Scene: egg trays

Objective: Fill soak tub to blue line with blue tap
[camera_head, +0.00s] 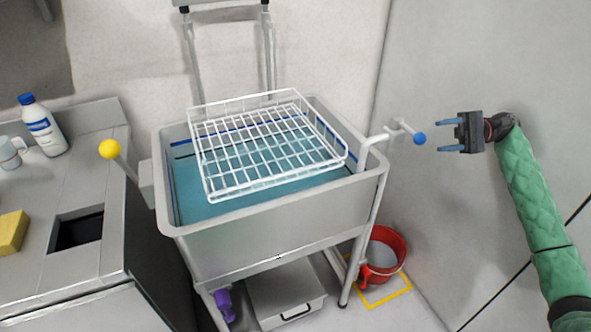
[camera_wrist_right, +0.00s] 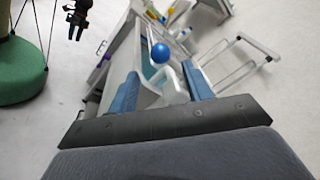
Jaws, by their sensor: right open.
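The grey soak tub (camera_head: 270,230) stands on a wheeled frame in the head view, holding blue-tinted water (camera_head: 185,190). A blue line (camera_head: 235,131) shows on its inner back wall, with a dark line near it; the water surface lies below the blue line there. The tap (camera_head: 376,139) is a white pipe at the tub's right rim, with a blue ball knob (camera_head: 420,138) on its lever. My right gripper (camera_head: 440,136) is open and empty, just right of the knob and apart from it. In the right wrist view the blue knob (camera_wrist_right: 160,53) lies ahead between the fingers.
A white wire basket (camera_head: 268,150) sits over the tub. A lever with a yellow ball (camera_head: 109,149) stands at the tub's left. The left counter (camera_head: 95,190) holds bottles and a yellow sponge (camera_head: 12,232). A red bucket (camera_head: 384,255) is on the floor, and a wall stands at right.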

